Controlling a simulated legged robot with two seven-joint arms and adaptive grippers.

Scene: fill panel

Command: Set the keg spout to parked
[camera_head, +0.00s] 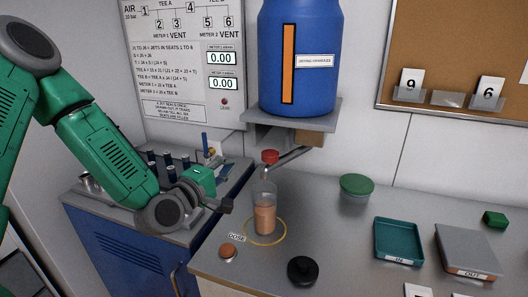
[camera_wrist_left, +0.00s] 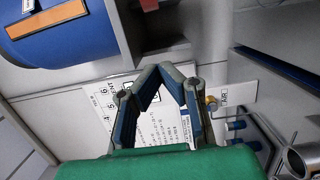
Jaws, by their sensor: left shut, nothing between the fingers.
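The blue keg (camera_head: 318,70) with an orange level strip stands on a grey wall shelf. Its grey spout (camera_head: 290,158) slants down and left from under the shelf, its low end close to a red cap (camera_head: 270,157) above the clear bottle (camera_head: 264,190). The bottle stands in the yellow DOSE ring, part filled with orange-brown granules. My left gripper (camera_head: 228,206) is shut and empty, left of the bottle and apart from it, below the spout. In the left wrist view its fingers (camera_wrist_left: 162,72) meet; the keg (camera_wrist_left: 55,30) is at upper left. My right gripper is not in view.
On the bench are a black knob-topped lid (camera_head: 302,270), a green-lidded tub (camera_head: 356,186), a teal IN tray (camera_head: 376,255), a grey OUT tray (camera_head: 468,235) and a green cube (camera_head: 495,219). A valve panel (camera_head: 170,50) hangs behind my left arm.

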